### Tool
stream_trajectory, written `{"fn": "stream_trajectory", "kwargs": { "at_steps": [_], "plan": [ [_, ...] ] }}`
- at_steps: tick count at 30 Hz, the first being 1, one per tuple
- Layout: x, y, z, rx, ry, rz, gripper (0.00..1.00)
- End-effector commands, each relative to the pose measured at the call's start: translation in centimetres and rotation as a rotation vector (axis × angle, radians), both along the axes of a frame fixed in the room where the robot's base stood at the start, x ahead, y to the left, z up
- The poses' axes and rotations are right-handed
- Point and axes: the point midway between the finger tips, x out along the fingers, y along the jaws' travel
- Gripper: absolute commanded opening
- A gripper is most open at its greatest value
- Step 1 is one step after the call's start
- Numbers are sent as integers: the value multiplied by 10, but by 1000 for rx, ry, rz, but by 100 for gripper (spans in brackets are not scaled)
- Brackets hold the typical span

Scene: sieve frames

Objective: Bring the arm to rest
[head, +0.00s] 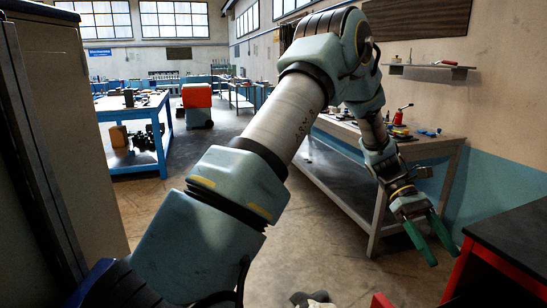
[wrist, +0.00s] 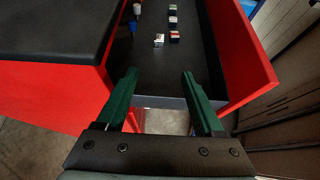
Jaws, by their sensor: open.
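My arm reaches up and across the head view and bends down at the right. My gripper (head: 440,238) hangs there with its green fingers pointing down, beside a workbench. In the wrist view my gripper (wrist: 155,82) is open, with its green fingers wide apart. Nothing is between the fingers. They are in front of an open red drawer (wrist: 246,50) with a dark floor.
Small boxes (wrist: 172,22) and blue cups (wrist: 135,15) are in the drawer. The red cabinet (head: 480,275) with a black top is at the lower right. The workbench (head: 440,146) stands behind my gripper. A beige cabinet (head: 75,110) is at the left. Floor (head: 330,225) lies open between.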

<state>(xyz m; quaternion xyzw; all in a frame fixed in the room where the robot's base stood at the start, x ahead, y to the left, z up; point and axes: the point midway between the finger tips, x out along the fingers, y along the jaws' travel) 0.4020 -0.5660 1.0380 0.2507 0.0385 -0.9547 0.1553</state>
Motion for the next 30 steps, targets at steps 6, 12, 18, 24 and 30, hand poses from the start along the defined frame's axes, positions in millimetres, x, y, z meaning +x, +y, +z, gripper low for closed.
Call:
{"fn": "stream_trajectory", "kwargs": {
  "at_steps": [6,12,18,24,30],
  "plan": [
    [14,26,-9,2,-91,7,69],
    [31,63,-21,6,-214,7,69],
    [54,124,-38,18,-404,-9,69],
    [76,229,-60,52,-699,-74,69],
    [74,345,-77,103,-1016,-226,69]
  ]
}}
